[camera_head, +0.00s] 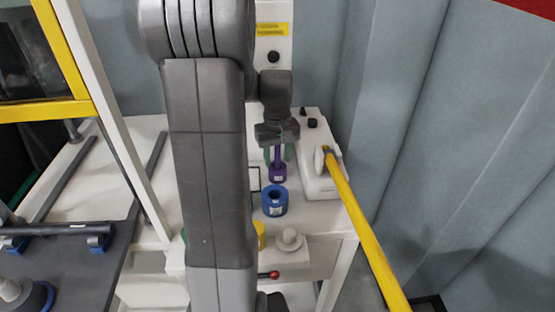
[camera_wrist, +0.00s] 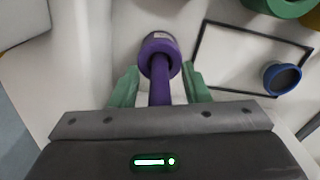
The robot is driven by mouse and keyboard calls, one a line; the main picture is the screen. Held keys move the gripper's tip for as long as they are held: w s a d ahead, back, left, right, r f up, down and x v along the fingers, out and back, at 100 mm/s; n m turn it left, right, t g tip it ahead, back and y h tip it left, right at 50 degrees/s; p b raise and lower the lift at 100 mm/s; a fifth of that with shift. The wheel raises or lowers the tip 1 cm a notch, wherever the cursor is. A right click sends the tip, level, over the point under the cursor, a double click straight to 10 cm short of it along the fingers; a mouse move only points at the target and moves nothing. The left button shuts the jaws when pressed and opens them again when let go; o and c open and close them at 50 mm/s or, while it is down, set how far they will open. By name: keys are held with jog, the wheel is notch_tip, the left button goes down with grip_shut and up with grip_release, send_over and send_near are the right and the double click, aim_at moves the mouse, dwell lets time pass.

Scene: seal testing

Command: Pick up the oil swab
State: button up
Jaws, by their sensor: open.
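The oil swab appears to be the purple piece (camera_head: 278,170) with a thin upright stem and a wider round base, standing on the white table below my gripper (camera_head: 278,154). In the wrist view the purple swab (camera_wrist: 160,60) shows from above, its stem running toward the palm. My gripper's two green fingers (camera_wrist: 159,84) stand open, one on each side of the stem, with visible gaps. The fingers do not appear to touch it.
A blue ring-shaped piece (camera_head: 274,201) stands in front of the swab. A white device (camera_head: 318,170) with a yellow bar (camera_head: 365,230) is close on the right. A white knobbed piece (camera_head: 289,240) is nearer the front. A green ring (camera_wrist: 285,6) lies nearby.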

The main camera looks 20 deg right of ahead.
grip_shut()
dwell(0.3)
notch_tip(320, 180, up, 13)
jog(key=shift+f+p, duration=0.15)
jog(key=shift+p, duration=1)
notch_tip(320, 180, up, 3)
jog(key=p, duration=0.3)
